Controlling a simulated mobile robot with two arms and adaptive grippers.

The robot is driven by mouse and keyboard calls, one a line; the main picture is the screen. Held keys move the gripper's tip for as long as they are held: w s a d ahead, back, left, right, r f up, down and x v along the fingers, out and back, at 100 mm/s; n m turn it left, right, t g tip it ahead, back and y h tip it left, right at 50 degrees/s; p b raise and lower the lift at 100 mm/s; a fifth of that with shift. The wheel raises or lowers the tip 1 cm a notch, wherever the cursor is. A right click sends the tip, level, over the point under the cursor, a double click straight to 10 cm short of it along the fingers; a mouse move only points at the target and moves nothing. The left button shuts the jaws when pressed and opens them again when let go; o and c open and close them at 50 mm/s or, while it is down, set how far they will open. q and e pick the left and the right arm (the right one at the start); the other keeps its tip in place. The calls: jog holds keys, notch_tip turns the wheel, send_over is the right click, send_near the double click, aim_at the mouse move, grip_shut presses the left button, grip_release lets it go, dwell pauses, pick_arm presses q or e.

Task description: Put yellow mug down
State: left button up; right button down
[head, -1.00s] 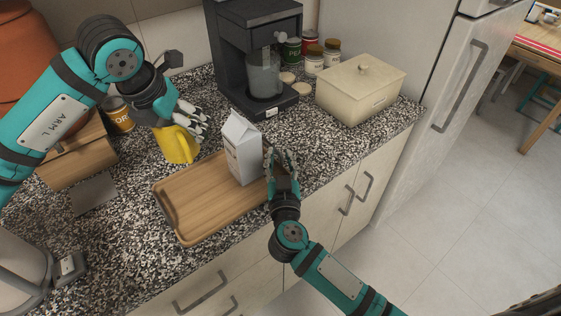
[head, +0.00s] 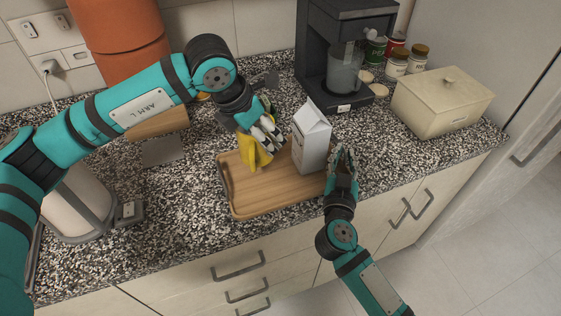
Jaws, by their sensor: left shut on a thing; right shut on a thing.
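The yellow mug (head: 254,155) is held by my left gripper (head: 266,138), which is shut on it. The mug is over the back of the wooden tray (head: 262,190), left of the carton; I cannot tell whether it touches the tray. The fingers partly hide the mug. A white carton (head: 316,145) stands upright at the tray's right end. My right gripper (head: 342,155) is close against the carton's right side at the tray's right end. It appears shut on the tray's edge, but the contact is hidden.
A dark coffee machine (head: 315,55) stands behind. A cream lidded box (head: 445,100) and several jars (head: 397,62) are at the back right. A cylindrical appliance (head: 78,205) stands at the left. The tray's left and front parts are bare.

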aim_at(239, 132)
pick_arm(q)
jog(key=shift+f, duration=4)
pick_arm(e)
jog(key=shift+f, duration=0.15)
pick_arm(q)
jog(key=shift+f, duration=0.1)
jog(key=o, duration=1.3)
jog(key=shift+f, duration=0.1)
jog(key=shift+o, duration=0.2)
jog(key=shift+r, duration=0.25)
jog(key=v, duration=1.2)
jog(key=shift+f, duration=0.1)
pick_arm(e)
jog(key=shift+s+f, duration=0.1)
